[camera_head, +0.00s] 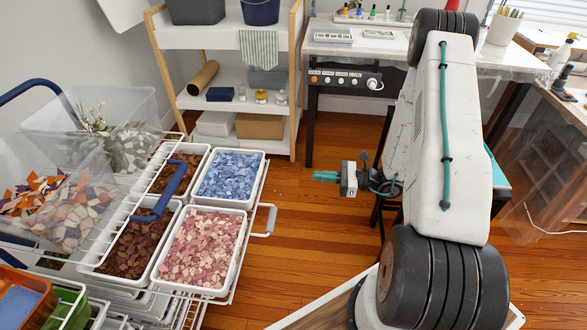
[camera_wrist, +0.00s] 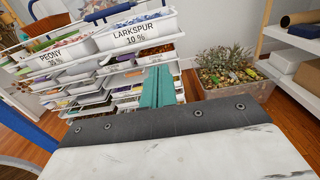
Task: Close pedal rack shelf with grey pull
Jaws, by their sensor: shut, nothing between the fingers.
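The white wire petal rack (camera_head: 110,262) stands at the left in the head view. One of its shelves sticks out to the right and bears white bins of blue petals (camera_head: 231,176) and pink petals (camera_head: 201,247). The grey pull (camera_head: 272,220) is on this shelf's right edge. My gripper (camera_head: 322,176), with teal fingers, is shut and empty. It hangs right of the pull, apart from it, pointing left. In the wrist view the shut fingers (camera_wrist: 156,86) point toward the rack, with bins labelled Larkspur (camera_wrist: 136,34) and Peony (camera_wrist: 50,58) above.
A blue pull (camera_head: 165,188) is on a higher shelf bearing clear tubs (camera_head: 62,178). A wooden storage unit (camera_head: 225,103) stands behind, with a workbench (camera_head: 340,48) to its right. Wood floor (camera_head: 300,240) is open between the rack and my arm.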

